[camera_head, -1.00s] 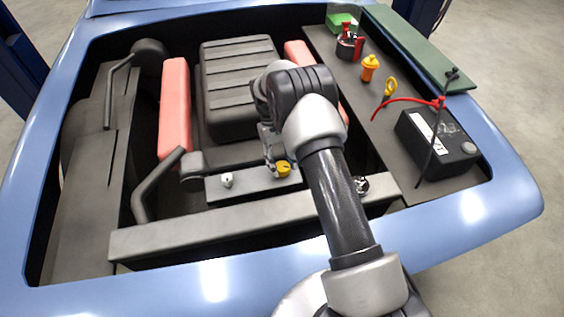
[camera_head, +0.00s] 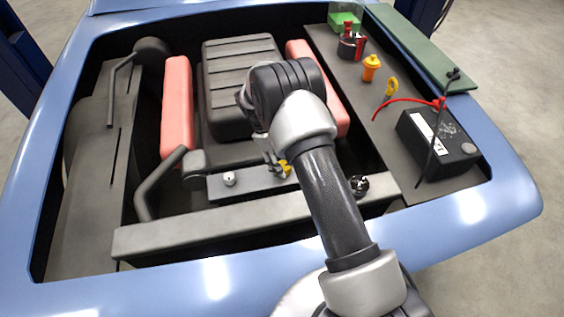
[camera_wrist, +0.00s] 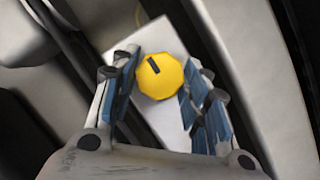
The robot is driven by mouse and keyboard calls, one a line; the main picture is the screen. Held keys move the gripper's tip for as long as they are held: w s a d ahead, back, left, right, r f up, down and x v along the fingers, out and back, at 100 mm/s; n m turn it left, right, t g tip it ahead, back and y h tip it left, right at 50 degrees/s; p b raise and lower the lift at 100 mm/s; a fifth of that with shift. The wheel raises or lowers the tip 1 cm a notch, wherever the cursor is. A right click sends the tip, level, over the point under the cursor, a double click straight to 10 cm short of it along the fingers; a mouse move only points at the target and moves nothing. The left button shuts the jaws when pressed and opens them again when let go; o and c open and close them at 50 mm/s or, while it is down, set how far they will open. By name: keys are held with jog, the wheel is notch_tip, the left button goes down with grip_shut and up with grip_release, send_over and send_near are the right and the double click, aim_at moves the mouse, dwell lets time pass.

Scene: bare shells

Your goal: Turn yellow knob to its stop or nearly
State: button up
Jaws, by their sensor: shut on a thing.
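The yellow knob (camera_head: 285,168) sits on the dark grey strip near the front of the engine bay, partly hidden by my gripper (camera_head: 274,166). In the wrist view the yellow knob (camera_wrist: 160,77) is many-sided with a short black mark at its upper left. It sits on a pale plate (camera_wrist: 168,38). My gripper (camera_wrist: 160,88) has its two blue-padded fingers on either side of the knob and is shut on it. The contact of the pads with the knob's sides is not fully clear.
A small white knob (camera_head: 229,178) stands on the same strip to the left. A light grey crossbar (camera_head: 200,228) runs in front. A black round part (camera_head: 359,186) is to the right. A black battery (camera_head: 438,143) and an orange cap (camera_head: 371,68) stand on the right shelf.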

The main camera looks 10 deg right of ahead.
dwell(0.3)
jog(key=o, duration=1)
jog(key=shift+o, duration=0.2)
jog(key=shift+r, duration=0.1)
jog(key=v, duration=1.1)
jog(key=shift+w+a+r, duration=0.15)
jog(key=shift+w+r, duration=0.05)
jog(key=shift+r, duration=0.15)
